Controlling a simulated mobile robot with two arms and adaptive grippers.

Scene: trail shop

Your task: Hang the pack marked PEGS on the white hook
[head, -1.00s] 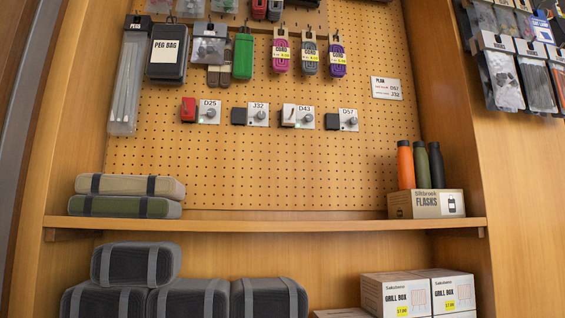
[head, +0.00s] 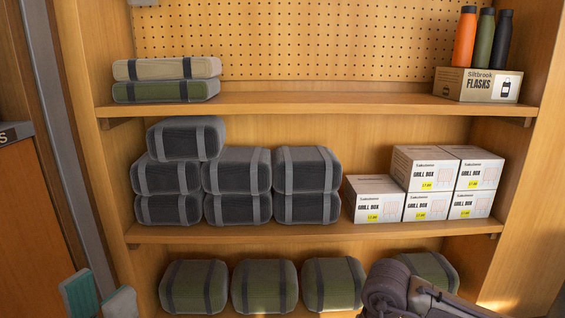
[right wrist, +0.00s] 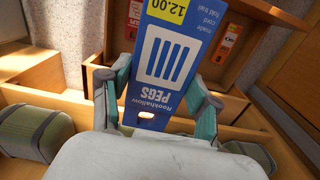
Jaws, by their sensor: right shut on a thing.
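The blue pack marked PEGS (right wrist: 165,65) is in the right wrist view, its print upside down and a yellow 12.00 tag at the top of the picture. My right gripper (right wrist: 160,85) is shut on it, a teal finger pad on each side. A hole shows at the pack's end nearest the palm. In the head view my left gripper (head: 98,288) is at the bottom left, its teal fingers apart and nothing seen between them. The white hook is out of view now; the head view shows only the pegboard's lower part (head: 320,40).
The upper shelf (head: 320,103) holds two rolled packs (head: 165,80) and a flasks box (head: 478,85) with bottles; its middle is clear. Grey bags (head: 237,180) and grill boxes (head: 435,190) fill the middle shelf (head: 310,233). Green bags (head: 263,287) lie below.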

